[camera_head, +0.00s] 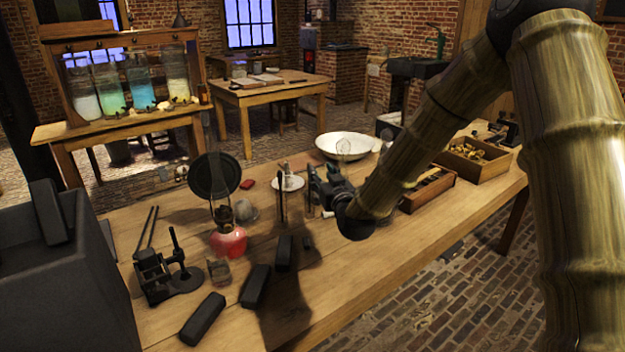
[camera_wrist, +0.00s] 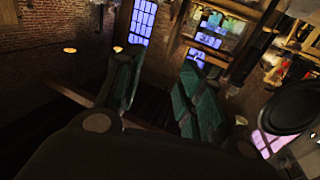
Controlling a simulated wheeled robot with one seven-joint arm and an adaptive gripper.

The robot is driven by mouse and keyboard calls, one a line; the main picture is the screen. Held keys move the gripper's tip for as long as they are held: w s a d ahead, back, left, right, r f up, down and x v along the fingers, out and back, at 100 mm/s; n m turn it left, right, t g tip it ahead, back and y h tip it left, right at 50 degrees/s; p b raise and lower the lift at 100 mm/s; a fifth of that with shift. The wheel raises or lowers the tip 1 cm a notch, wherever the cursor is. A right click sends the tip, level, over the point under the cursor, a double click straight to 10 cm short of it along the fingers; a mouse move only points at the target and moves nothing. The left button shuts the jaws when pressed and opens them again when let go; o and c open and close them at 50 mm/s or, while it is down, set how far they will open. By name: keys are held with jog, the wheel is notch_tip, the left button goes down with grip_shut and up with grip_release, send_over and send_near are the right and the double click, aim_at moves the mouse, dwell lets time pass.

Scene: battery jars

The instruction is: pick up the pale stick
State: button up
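My gripper (camera_head: 318,192) is above the middle of the workbench, near several small items. In the wrist view its two green-padded fingers (camera_wrist: 160,88) stand apart, with no object visible between them. I cannot make out the pale stick for certain in either view. A thin upright piece (camera_head: 281,207) stands just left of my gripper in the head view, but its colour and kind are too small to tell. Parts of the bench behind my gripper and arm are hidden.
The wooden workbench (camera_head: 400,255) holds a red-based lamp (camera_head: 228,241) with a black disc (camera_head: 214,176), dark blocks (camera_head: 203,319), a white bowl (camera_head: 346,146) and a wooden tray (camera_head: 484,168) of brass parts. A dark box (camera_head: 60,300) stands at left. The bench's front right is clear.

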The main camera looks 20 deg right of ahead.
jog(key=w, duration=0.3)
jog(key=w+a+f, duration=0.1)
jog(key=w, duration=0.1)
jog(key=w+p, duration=0.1)
jog(key=w, duration=0.2)
jog(key=shift+w+a+f, duration=0.25)
jog(key=shift+w+a, duration=0.05)
jog(key=shift+w+d, duration=0.1)
jog(key=shift+w, duration=0.1)
jog(key=shift+s+r, duration=0.1)
jog(key=shift+r, duration=0.1)
jog(key=shift+f, duration=0.1)
jog(key=shift+c, duration=1.3)
grip_shut()
